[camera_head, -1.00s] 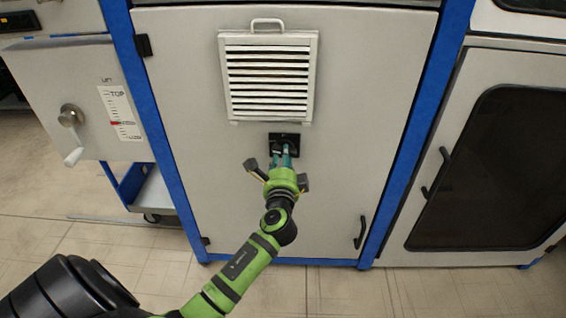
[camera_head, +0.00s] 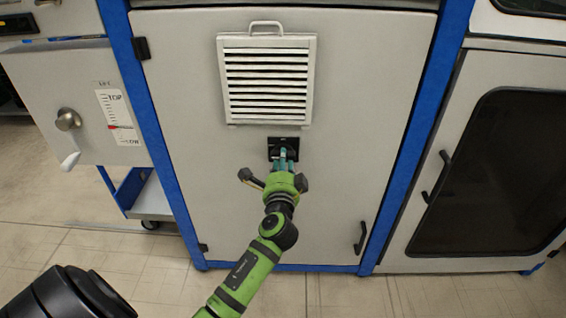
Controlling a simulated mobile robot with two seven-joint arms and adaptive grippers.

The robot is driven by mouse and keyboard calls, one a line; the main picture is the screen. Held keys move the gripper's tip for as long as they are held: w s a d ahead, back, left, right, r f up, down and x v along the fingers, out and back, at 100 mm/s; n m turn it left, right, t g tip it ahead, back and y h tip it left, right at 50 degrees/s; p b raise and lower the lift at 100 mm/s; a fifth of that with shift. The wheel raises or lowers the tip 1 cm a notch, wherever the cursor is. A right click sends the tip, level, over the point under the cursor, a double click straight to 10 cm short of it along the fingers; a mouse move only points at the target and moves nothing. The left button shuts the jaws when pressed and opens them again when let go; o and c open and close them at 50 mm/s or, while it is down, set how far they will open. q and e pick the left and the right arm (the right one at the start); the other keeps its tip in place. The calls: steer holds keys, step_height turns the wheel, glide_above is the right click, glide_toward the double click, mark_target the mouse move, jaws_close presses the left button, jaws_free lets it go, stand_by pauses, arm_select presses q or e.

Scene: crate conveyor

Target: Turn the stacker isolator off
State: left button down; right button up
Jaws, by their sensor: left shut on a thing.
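The stacker isolator (camera_head: 273,143) is a small black square plate on the grey cabinet door, just below the vent grille. My left gripper (camera_head: 284,156) reaches up to it from below, with its teal fingertips at the plate. The fingers are shut on the isolator's handle, which they mostly hide. The handle's exact angle cannot be made out. My right gripper does not show in the view.
A white louvred vent (camera_head: 268,80) sits above the isolator. A door handle (camera_head: 360,238) is at the lower right of the cabinet door. A lift box with a crank (camera_head: 68,120) stands at the left. A dark-windowed door (camera_head: 485,170) is at the right.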

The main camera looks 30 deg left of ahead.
arm_select(q)
steer(key=c, duration=1)
jaws_free()
steer(key=shift+o, duration=0.2)
steer(key=v, duration=1.2)
